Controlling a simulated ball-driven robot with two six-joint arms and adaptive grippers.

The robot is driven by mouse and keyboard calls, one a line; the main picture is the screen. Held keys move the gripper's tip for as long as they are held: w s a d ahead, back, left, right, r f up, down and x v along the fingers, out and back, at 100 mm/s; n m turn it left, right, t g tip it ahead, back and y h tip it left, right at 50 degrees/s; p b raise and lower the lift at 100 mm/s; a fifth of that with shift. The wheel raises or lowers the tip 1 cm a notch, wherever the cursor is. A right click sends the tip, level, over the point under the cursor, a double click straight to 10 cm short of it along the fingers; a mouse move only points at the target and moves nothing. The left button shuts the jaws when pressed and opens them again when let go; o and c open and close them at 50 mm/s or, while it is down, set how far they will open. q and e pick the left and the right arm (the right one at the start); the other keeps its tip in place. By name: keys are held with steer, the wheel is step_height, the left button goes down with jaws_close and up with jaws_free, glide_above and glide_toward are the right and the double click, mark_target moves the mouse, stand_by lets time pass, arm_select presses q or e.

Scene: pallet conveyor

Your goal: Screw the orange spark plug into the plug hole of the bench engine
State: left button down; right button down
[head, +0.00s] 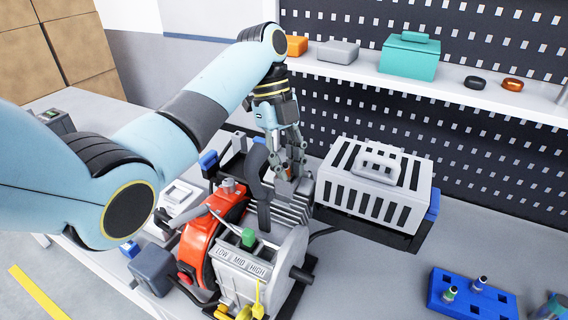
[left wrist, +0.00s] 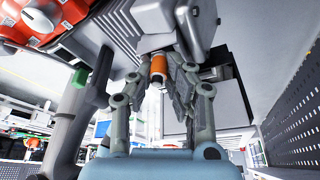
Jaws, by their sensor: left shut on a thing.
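The bench engine (head: 262,268) stands on the bench, a grey finned block with a red cover (head: 207,238) on its left side. My left gripper (head: 292,186) points down at the finned top of the engine, near its back. In the left wrist view the gripper (left wrist: 160,72) is shut on the orange spark plug (left wrist: 158,68). The plug's far end is against or very close to the engine's grey head (left wrist: 165,22). The plug hole is hidden, so I cannot tell how far the plug sits in it. My right gripper is not in view.
A grey slotted crate (head: 372,188) stands close to the right of my left gripper. A blue rack (head: 462,308) with small plugs is at the front right. A shelf (head: 455,95) with boxes runs along the pegboard. The bench between crate and rack is mostly clear.

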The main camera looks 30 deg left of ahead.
arm_select(q)
steer(key=c, duration=1.5)
jaws_free()
steer(key=shift+w+d+f, duration=0.1)
steer(key=shift+d+f, duration=0.1)
steer(key=shift+f, duration=0.2)
steer(key=shift+o, duration=1.1)
steer(key=shift+w, duration=0.2)
steer(key=shift+o, duration=0.4)
steer(key=shift+w+d, duration=0.1)
steer(key=shift+w, duration=0.15)
steer(key=shift+s+r, duration=0.1)
steer(key=shift+a+r, duration=0.2)
steer(key=w+a, duration=0.1)
steer(key=a, duration=0.2)
steer(key=w+a, duration=0.2)
steer(key=a, duration=0.2)
steer(key=w+a, duration=0.2)
steer(key=a, duration=0.2)
steer(key=shift+w+r, duration=0.15)
steer(key=shift+r, duration=0.2)
